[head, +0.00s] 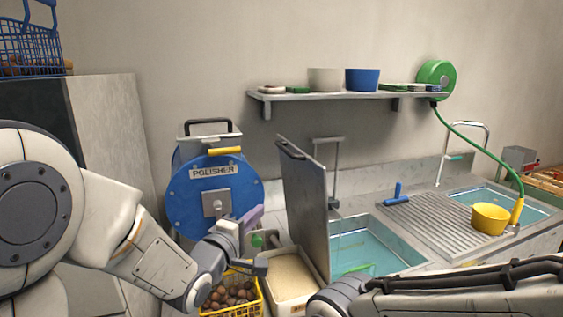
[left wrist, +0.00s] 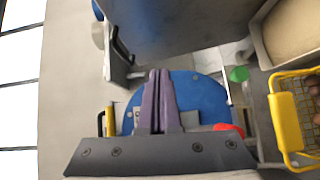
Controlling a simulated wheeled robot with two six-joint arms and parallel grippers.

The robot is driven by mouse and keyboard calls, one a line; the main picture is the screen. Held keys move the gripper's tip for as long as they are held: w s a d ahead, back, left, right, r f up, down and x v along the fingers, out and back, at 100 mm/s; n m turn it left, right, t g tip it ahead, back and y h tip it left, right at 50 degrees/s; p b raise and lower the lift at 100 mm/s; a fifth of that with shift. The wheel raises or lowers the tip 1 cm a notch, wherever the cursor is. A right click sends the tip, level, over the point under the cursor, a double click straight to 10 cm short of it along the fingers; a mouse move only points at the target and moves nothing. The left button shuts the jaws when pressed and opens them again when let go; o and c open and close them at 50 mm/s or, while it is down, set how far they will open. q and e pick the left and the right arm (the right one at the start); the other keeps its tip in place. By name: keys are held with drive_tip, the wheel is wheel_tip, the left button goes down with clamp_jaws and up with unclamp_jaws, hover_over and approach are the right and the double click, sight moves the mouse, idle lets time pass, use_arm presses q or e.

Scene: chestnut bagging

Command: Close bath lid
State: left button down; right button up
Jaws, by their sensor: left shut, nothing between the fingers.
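The bath lid (head: 308,205) is a grey panel standing upright, slightly tilted, with a dark handle (head: 290,148) along its top edge. It stands at the left side of the bath (head: 372,243), which is open and holds bluish water. My left gripper (head: 252,216) has purple fingers, left of the lid and in front of the blue polisher (head: 188,200). The fingers (left wrist: 157,75) are together and empty in the left wrist view, apart from the grey panel (left wrist: 205,30) at the top. My right forearm crosses the lower right; its gripper does not show.
A yellow basket (head: 258,298) of brown chestnuts and a tray of tan grains (head: 292,277) sit below the left gripper. A shelf (head: 350,95) hangs above.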

use_arm(q)
wheel_tip(320, 180, up, 4)
drive_tip(key=a+n+t+h, duration=0.1)
drive_tip(key=a+n+t, duration=0.1)
drive_tip(key=n, duration=0.1)
drive_tip(key=p, duration=0.6)
approach(287, 153)
drive_tip(key=a+f+x, duration=0.1)
drive_tip(key=x, duration=0.3)
drive_tip(key=shift+w+d+r+t+h, duration=0.3)
drive_tip(key=shift+w+d, duration=0.15)
drive_tip(key=shift+d, duration=0.2)
drive_tip(key=shift+w+d+p, duration=0.15)
drive_tip(key=shift+d+p, duration=0.15)
